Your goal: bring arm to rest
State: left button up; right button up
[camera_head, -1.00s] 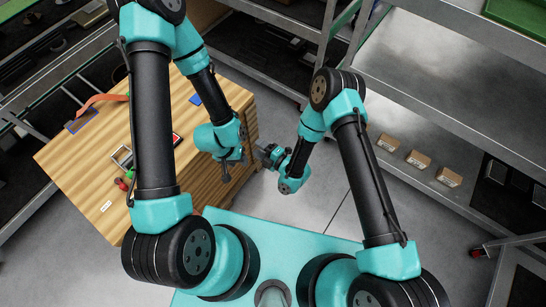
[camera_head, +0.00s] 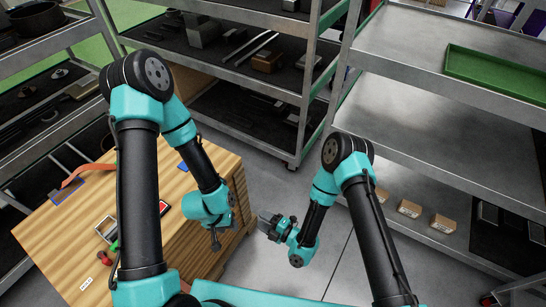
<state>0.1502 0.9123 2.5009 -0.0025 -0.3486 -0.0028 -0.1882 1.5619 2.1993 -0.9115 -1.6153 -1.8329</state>
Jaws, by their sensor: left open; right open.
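My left arm comes in from the left and bends over the wooden worktop (camera_head: 62,232). My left gripper (camera_head: 216,238) hangs by the worktop's right edge, pointing down, open, with nothing seen in it. My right arm comes in from the lower right and bends back toward the middle. My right gripper (camera_head: 266,222) is open and empty over the grey floor, just right of the wooden block. A gap separates the two grippers. The fingertips are small and partly dark in this view.
An orange strap (camera_head: 86,172), a blue-framed piece (camera_head: 68,191) and a red-and-black item (camera_head: 164,208) lie on the worktop. Metal shelving stands behind and right, with a green tray (camera_head: 497,75) and small cardboard boxes (camera_head: 409,208). Grey floor (camera_head: 335,240) is clear between.

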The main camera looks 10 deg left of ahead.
jog(key=w+d+m+g+h, duration=0.15)
jog(key=d+m+h, duration=0.25)
jog(key=d+m, duration=0.4)
jog(key=w+d+m+t+h, duration=0.1)
jog(key=w+d+m+h, duration=0.3)
jog(key=d, duration=0.5)
jog(key=s+d+r+m+g+h, duration=0.2)
jog(key=s+d+m, duration=0.4)
jog(key=d+m, duration=0.2)
jog(key=s+d+r+m+g+h, duration=0.2)
jog(key=s+d+r+m+g, duration=0.1)
jog(key=s+d+m, duration=0.3)
jog(key=d+m, duration=0.2)
jog(key=m, duration=0.1)
jog(key=shift+d+h, duration=0.2)
jog(key=shift+h, duration=0.2)
jog(key=shift+a+g, duration=0.1)
jog(key=shift+g, duration=0.15)
